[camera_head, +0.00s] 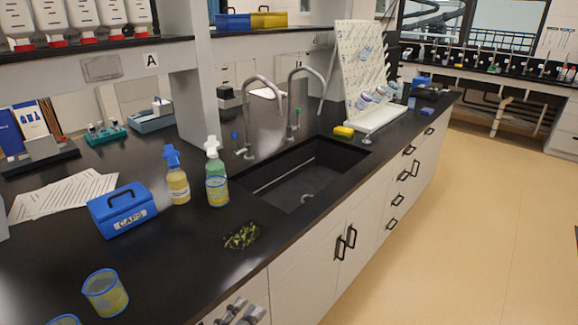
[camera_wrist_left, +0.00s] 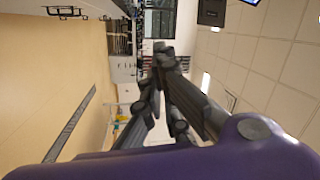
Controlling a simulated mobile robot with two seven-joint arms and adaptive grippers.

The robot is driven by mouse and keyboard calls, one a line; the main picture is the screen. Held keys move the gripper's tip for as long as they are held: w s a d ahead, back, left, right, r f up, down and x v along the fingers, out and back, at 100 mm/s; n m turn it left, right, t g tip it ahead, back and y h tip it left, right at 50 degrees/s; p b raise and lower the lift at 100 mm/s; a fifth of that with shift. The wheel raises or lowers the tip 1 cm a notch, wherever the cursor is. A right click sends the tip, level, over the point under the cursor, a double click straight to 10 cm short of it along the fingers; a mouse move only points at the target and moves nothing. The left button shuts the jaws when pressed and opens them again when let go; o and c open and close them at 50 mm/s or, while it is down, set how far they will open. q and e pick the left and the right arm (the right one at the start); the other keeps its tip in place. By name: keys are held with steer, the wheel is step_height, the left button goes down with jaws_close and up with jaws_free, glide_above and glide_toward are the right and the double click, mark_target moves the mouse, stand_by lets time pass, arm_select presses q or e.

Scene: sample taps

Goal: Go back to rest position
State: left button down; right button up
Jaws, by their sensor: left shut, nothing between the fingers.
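My left gripper (camera_head: 240,309) shows only in part at the bottom edge of the head view, in front of the white cabinet fronts and below the counter edge. In the left wrist view the dark fingers of the left gripper (camera_wrist_left: 160,60) come together at their tips, with nothing between them. That view is turned on its side and shows floor on the left and ceiling on the right. My right gripper is in neither view.
The sink (camera_head: 300,180) lies behind. The floor (camera_head: 470,235) at right is clear.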

arm_select(q)
steer(key=s+a+f+n+g+y+p, duration=0.1)
steer(key=s+a+f+n+y, duration=0.35)
steer(key=f+n, duration=0.3)
steer(key=s+a+f+n+g+y, duration=0.2)
steer(key=s+a+f+n+y, duration=0.25)
steer(key=f+n, duration=0.3)
steer(key=s+a+f+n+g, duration=0.1)
steer(key=s+f+n+g, duration=0.1)
steer(key=s+f, duration=0.3)
steer(key=s+a+f+n+g+y+p, duration=0.1)
steer(key=s+f+n, duration=0.3)
steer(key=s, duration=0.5)
steer(key=shift+s+f+g+y, duration=0.2)
steer(key=shift+f+g+y, duration=0.15)
steer(key=shift+g, duration=0.45)
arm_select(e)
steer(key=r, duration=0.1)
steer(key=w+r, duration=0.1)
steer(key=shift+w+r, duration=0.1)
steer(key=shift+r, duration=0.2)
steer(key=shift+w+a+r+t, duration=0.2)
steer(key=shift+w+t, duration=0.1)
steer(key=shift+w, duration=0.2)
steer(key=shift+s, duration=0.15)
